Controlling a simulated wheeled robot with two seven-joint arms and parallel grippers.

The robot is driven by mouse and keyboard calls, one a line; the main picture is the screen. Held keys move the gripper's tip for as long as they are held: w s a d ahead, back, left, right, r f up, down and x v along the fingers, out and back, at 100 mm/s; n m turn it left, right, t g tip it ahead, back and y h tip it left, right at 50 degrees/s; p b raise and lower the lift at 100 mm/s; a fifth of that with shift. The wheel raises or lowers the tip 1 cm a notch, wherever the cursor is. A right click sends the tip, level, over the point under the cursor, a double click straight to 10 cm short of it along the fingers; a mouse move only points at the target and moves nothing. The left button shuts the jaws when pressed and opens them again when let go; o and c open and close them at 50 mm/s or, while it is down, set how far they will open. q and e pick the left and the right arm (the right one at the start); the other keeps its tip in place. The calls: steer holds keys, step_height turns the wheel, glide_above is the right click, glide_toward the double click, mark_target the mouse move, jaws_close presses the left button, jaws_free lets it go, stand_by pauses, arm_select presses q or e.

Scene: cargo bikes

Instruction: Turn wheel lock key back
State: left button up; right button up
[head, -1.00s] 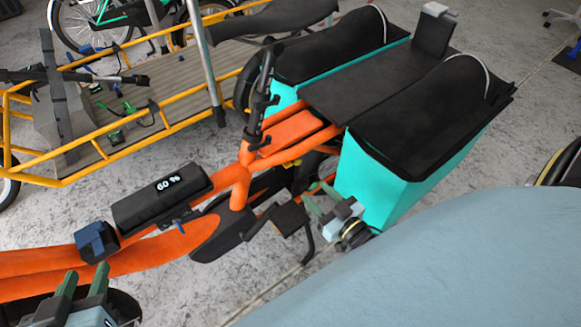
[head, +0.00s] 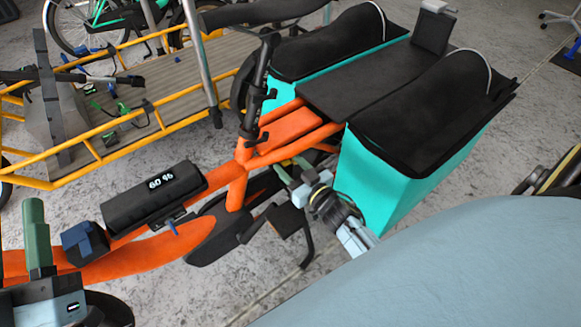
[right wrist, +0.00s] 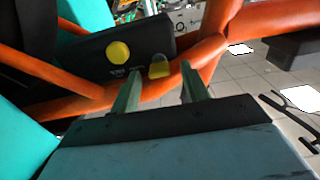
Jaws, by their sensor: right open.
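In the right wrist view a black wheel lock (right wrist: 145,40) sits among the orange frame tubes. It has a round yellow knob (right wrist: 118,52) and a yellow key (right wrist: 159,68) beside it. My right gripper (right wrist: 162,92) is open, its fingers pointing toward the lock with the key ahead of the gap between them. No finger visibly holds the key. In the head view the right gripper (head: 297,168) is beside the rear of the orange bike (head: 236,180), near the turquoise box; the key is not clear there. My left gripper (head: 38,235) is at lower left, its fingers overlapping.
A turquoise box (head: 400,180) with a black cover stands right of my right gripper. A yellow-framed cargo bike (head: 100,150) stands behind. Orange tubes (right wrist: 215,40) pass close by the lock.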

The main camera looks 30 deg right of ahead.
steer(key=shift+w, duration=0.1)
steer(key=shift+c, duration=0.2)
steer(key=c, duration=0.9)
steer(key=shift+c, duration=0.2)
